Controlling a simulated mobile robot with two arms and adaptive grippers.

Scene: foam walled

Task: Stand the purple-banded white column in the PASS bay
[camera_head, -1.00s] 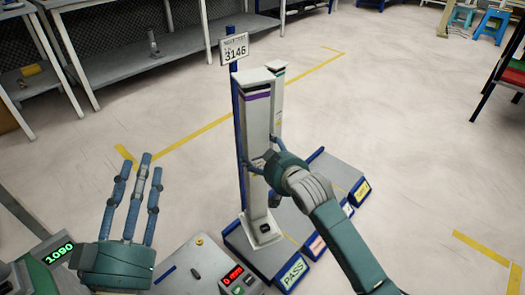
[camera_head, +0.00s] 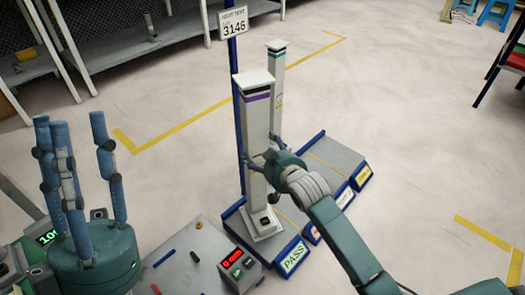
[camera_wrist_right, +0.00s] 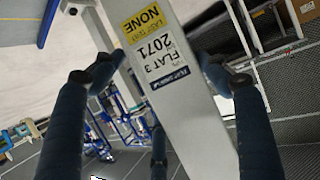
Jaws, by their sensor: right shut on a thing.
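The white column (camera_head: 255,150) with a purple band near its top stands upright in the head view. Its square foot (camera_head: 265,228) is over the grey, blue-edged PASS bay (camera_head: 290,258); whether it bears fully on the floor of the bay I cannot tell. My right gripper (camera_head: 262,165) is shut on the column at mid-height, coming from the right. In the right wrist view the column (camera_wrist_right: 180,100) shows a "FLAT 3 2071" label and a yellow "NONE" label between the fingers. My left gripper (camera_head: 82,170) is open and empty at the left, fingers pointing up.
A second white column (camera_head: 277,75) with a green band stands just behind. A blue post with a "3146" sign (camera_head: 233,22) is close on the left. More labelled bays (camera_head: 340,155) extend right. A control box with a red display (camera_head: 238,262) sits in front. Open floor lies right.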

